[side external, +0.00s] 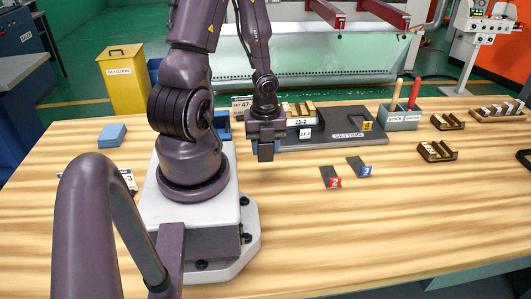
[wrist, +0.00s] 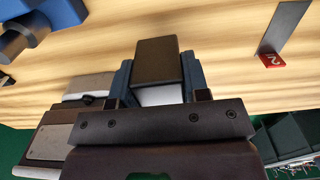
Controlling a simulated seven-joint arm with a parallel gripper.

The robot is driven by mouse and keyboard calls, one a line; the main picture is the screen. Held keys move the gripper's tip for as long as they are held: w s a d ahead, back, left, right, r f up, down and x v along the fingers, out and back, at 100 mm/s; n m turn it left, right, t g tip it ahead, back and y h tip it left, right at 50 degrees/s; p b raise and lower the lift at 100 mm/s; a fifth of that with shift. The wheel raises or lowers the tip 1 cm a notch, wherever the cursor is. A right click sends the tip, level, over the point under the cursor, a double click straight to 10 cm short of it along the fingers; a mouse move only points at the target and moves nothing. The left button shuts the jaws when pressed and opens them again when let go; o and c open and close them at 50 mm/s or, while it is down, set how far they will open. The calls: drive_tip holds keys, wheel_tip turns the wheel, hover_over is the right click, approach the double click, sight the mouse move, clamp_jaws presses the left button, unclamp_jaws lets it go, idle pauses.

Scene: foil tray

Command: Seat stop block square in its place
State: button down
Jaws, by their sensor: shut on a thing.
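My gripper (side external: 265,151) is shut above the table, left of a dark board (side external: 345,117). In the wrist view, its blue fingers are on both sides of a dark block (wrist: 158,62) with a pale lower face, which I take to be the stop block. The block is gripped between the fingers and projects past them. I cannot make out the block's place with certainty.
Two dark strips with a red tag 2 (side external: 334,183) and a blue tag 3 (side external: 366,171) lie to the right. A grey bin (side external: 400,121) with upright handles and brown slotted holders (side external: 437,152) stand farther right. The front table is clear.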

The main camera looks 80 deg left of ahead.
drive_tip(key=shift+w+r, duration=0.1)
drive_tip(key=shift+r, duration=5.65)
